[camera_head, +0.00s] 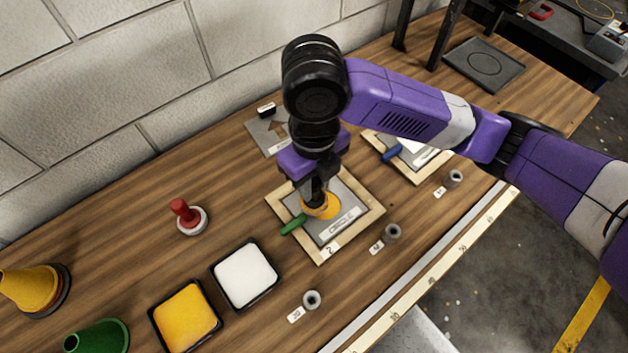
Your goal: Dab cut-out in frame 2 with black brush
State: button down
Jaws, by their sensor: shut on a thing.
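Frame 2 (359,234) is a wooden frame marked "2" lying on the bench. It holds a grey plate (350,192) with a label reading CIRCLE and a green handle (293,225) at its left. My gripper (317,196) points down over this plate and is shut on the black brush (317,200), which is mostly hidden by the fingers. A round orange-yellow patch (325,209) shows right under the brush, where the cut-out lies. I cannot tell whether it is paint in the cut-out or the brush's foot, or whether the brush touches.
A red-handled brush (181,209) stands at left. Trays of white (246,274) and yellow (186,317) paint lie in front. An arrow plate (263,134) lies behind; another frame with a blue handle (391,153) is at right. Grey rings (392,231) line the front edge.

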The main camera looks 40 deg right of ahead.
jog(key=shift+f+b, duration=0.5)
jog(key=shift+b, duration=0.1)
dwell(0.5)
dwell(0.3)
jog(key=shift+r+p, duration=1.65)
jog(key=shift+r, duration=0.65)
jog(key=shift+r, duration=0.1)
jog(key=shift+r+p, duration=1.9)
jog(key=shift+r, duration=0.55)
